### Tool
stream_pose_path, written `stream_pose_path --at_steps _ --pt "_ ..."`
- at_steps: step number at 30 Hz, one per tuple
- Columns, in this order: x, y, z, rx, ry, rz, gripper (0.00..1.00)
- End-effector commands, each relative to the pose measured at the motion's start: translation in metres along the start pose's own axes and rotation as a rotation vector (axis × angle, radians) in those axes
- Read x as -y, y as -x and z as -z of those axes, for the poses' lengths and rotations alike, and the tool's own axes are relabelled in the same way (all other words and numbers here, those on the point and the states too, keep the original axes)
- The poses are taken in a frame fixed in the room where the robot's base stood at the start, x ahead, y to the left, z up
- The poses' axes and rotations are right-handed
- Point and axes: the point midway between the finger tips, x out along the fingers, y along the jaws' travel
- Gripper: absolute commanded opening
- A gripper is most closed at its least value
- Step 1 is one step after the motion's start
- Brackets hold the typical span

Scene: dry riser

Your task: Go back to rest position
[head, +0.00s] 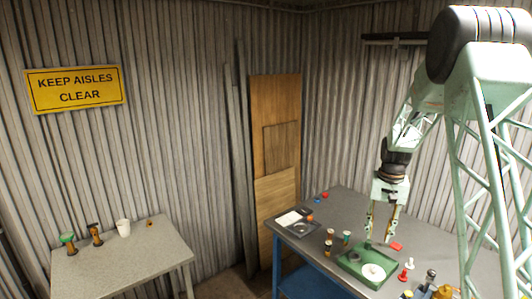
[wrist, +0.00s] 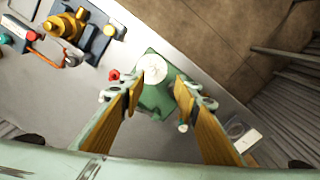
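My gripper (head: 379,238) hangs from my arm with its fingers pointing down over the grey worktable, by the green tray (head: 346,268). In the wrist view my gripper (wrist: 159,90) shows two tan-padded fingers spread apart, with nothing between them. The green tray (wrist: 152,105) and the white round piece (wrist: 155,69) on it lie beyond the fingertips. The white round piece also shows in the head view (head: 373,272). I cannot tell the exact height of the fingertips above the table.
Several small cylinders, a red block (head: 396,247), a red-topped piece (head: 405,272) and brass fittings (head: 445,292) crowd the worktable. A dark tray (head: 299,230) lies at its left end. A second table (head: 130,262) stands left, with a white cup (head: 123,227). Corrugated walls stand behind.

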Motion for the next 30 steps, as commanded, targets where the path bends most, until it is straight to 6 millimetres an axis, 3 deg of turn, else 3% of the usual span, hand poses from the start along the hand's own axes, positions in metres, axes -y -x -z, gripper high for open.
stream_pose_path --at_steps 15,30 --pt "0.021 0.08 -0.058 -0.043 0.053 0.007 0.29" --pt "0.034 0.143 -0.127 -0.082 0.104 0.014 0.29"
